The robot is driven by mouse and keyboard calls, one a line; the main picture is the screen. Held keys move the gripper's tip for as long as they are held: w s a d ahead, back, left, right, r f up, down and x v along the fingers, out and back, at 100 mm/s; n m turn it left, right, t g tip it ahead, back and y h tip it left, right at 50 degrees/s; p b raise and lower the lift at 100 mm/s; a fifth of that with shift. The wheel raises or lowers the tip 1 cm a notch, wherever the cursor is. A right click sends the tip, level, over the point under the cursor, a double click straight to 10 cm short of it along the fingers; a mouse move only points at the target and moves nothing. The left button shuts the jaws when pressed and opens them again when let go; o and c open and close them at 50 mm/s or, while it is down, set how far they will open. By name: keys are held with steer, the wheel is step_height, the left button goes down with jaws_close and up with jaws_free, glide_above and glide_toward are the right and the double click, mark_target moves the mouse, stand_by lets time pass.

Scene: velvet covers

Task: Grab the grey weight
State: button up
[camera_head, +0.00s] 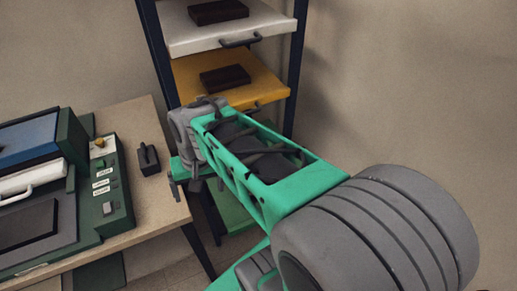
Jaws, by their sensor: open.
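A small dark grey block with a raised handle-like top, which looks like the grey weight (149,161), stands upright on the wooden table near its right edge. My gripper (185,187) is at the far end of my green and grey arm, just right of the table edge and right of the block. It is apart from the block, with a small gap between them in the picture. Its jaws are open and small in view, partly hidden by my arm, and nothing shows between them.
A green machine with a control panel (105,183) and a blue lid (28,138) fills the table's left part. Behind my arm stands a dark-framed rack with a white shelf (185,38) and a yellow shelf (190,85), each bearing a dark block. Bare wooden table (160,205) surrounds the weight.

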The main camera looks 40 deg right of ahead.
steer(key=shift+o, duration=0.7)
steer(key=w+d+m, duration=0.3)
steer(key=d+m, duration=0.2)
steer(key=d, duration=0.1)
steer(key=shift+w+f+m+y, duration=0.15)
steer(key=shift+w+m+y, duration=0.15)
steer(key=shift+w+y, duration=0.1)
steer(key=d+f+m, duration=0.2)
steer(key=d+m, duration=0.3)
steer(key=d, duration=0.1)
steer(key=d+f+m+y, duration=0.1)
steer(key=d+f+m, duration=0.1)
steer(key=d+m, duration=0.3)
steer(key=d+f+m+t+y, duration=0.1)
steer(key=d+m, duration=0.3)
steer(key=d, duration=0.5)
steer(key=shift+s+d+f+m, duration=0.15)
steer(key=shift+s+f+m, duration=0.25)
steer(key=shift+f, duration=0.05)
steer(key=shift+s+d+f+m+b, duration=0.25)
steer(key=shift+d+f+m+b, duration=0.05)
steer(key=shift+d+m, duration=0.1)
steer(key=x, duration=0.7)
steer(key=shift+a+f+p, duration=0.2)
steer(key=shift+p, duration=0.15)
steer(key=shift+c, duration=0.2)
